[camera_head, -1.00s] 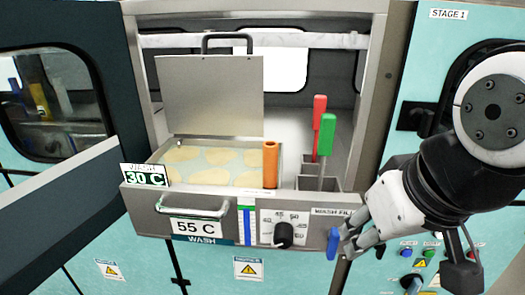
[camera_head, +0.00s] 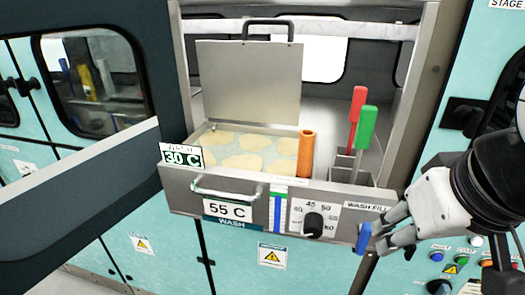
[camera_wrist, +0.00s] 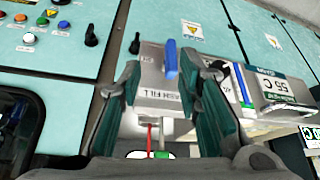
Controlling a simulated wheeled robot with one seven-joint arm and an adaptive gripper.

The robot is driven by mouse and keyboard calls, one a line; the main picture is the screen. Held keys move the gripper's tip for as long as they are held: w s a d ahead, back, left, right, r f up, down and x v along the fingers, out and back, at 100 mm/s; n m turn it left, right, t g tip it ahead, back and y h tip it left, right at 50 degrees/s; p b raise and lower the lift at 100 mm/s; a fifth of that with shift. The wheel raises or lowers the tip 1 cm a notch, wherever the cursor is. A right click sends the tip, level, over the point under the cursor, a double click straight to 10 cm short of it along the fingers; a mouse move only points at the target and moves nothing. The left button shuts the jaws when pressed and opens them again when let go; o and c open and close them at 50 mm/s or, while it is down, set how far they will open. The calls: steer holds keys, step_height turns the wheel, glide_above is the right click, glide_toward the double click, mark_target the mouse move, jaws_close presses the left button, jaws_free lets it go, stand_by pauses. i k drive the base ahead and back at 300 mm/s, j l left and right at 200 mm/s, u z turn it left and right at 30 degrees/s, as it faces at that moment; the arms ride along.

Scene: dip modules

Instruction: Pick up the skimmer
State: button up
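Two upright handled tools stand in a metal holder at the right end of the open wash drawer in the head view: a red-handled one (camera_head: 356,104) and a green-handled one (camera_head: 366,128). Their lower ends are hidden, so I cannot tell which is the skimmer. My gripper (camera_head: 378,237) is in front of the drawer's right end, below these handles, beside a blue lever (camera_head: 363,238). In the wrist view my gripper (camera_wrist: 170,74) has its fingers spread, with the blue lever (camera_wrist: 171,60) showing between them near the tips. It holds neither tool.
The wash bath's lid (camera_head: 248,82) is raised, with pale round pieces (camera_head: 252,144) in the bath. An orange upright cylinder (camera_head: 305,154) stands beside it. The drawer front has a handle (camera_head: 226,194) and a black knob (camera_head: 313,224). A button panel (camera_head: 455,257) is at the lower right.

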mark_target(369, 114)
steer(key=j+z, duration=0.1)
steer(key=j, duration=0.35)
steer(key=k+j+z, duration=0.15)
steer(key=j, duration=0.25)
steer(key=j+z, duration=0.1)
steer(key=j, duration=0.35)
steer(key=k+j+z, duration=0.1)
steer(key=j, duration=0.3)
steer(key=k+j+z, duration=0.1)
steer(key=j, duration=0.3)
